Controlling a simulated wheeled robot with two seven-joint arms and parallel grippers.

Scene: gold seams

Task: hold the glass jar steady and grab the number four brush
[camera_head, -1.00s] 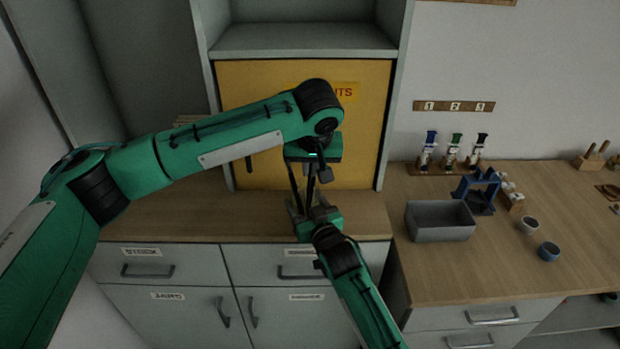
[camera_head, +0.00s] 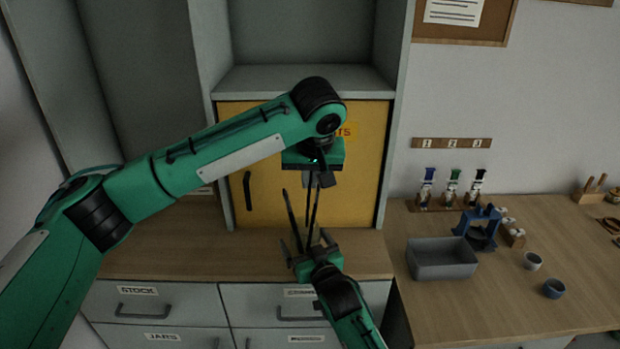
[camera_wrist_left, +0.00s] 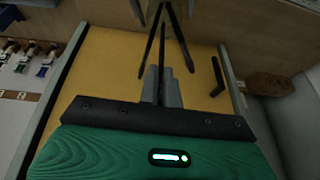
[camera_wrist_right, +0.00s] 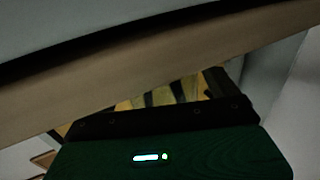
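No glass jar and no brush marked four can be made out in any view. My left gripper (camera_head: 316,182) hangs in front of the yellow cabinet door (camera_head: 262,200). In the left wrist view its grey fingers (camera_wrist_left: 163,88) look close together, with a thin dark rod along them. My right gripper (camera_head: 307,246) is lower, above the counter, pointing up towards the left one. Thin dark rods (camera_head: 290,215) spread in a V from it; I cannot tell whether they belong to it or are held. The right wrist view is dark, and its fingers are unclear.
The wooden bench (camera_head: 445,315) at right holds a grey bin (camera_head: 440,258), a blue frame (camera_head: 478,228), two small cups (camera_head: 553,288) and several capped bottles (camera_head: 450,190) under a numbered strip (camera_head: 451,143). A wooden holder (camera_head: 589,191) stands further right. Labelled drawers (camera_head: 150,302) lie below the counter.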

